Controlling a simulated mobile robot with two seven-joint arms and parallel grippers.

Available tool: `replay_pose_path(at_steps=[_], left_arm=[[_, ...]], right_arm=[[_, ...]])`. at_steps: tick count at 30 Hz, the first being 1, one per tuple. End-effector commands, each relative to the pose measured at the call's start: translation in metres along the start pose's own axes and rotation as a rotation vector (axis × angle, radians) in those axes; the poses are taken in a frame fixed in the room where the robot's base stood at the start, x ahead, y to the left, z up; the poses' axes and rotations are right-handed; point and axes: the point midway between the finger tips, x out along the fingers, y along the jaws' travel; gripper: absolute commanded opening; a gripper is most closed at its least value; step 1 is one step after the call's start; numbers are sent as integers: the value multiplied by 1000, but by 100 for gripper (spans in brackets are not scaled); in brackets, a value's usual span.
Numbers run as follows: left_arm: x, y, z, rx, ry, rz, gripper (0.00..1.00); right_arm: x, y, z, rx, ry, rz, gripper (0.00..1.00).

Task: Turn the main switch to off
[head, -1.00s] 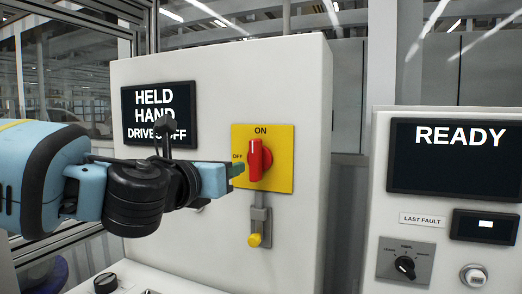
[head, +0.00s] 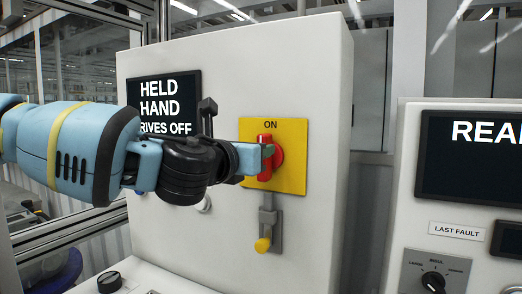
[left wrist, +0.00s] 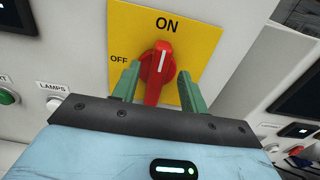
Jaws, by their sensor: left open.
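The main switch is a red rotary handle (head: 265,164) on a yellow plate (head: 291,168) on the grey cabinet front. Its white mark points up to ON, and OFF is at the plate's left. In the left wrist view the red handle (left wrist: 156,72) stands between the two green fingers of my left gripper (left wrist: 157,88). The fingers are open, one on each side of the handle, with a gap visible at least on the right. In the head view my left gripper (head: 266,153) covers part of the handle and the OFF label. My right gripper is in no view.
A grey bracket with a yellow knob (head: 263,244) hangs below the plate. A screen (head: 165,108) reads HELD HAND, DRIVES OFF. A second panel (head: 401,180) with a READY screen and a selector knob (head: 433,282) stands at the right. A LAMPS button (left wrist: 57,119) is left of my gripper.

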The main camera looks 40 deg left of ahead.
Motion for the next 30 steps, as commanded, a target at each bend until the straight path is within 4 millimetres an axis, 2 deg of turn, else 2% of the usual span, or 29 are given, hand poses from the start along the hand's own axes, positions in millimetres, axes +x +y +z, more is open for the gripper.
replay_pose_path(at_steps=[1,6,17,27,30], left_arm=[[8,0,-2,0,3,1,44],[23,0,0,-1,0,1,44],[28,0,0,-1,-1,0,44],[28,0,0,-1,-1,0,0],[28,0,0,-2,-1,0,0]], right_arm=[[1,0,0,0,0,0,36],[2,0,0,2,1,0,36],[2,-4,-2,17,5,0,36],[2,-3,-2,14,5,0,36],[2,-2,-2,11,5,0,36]])
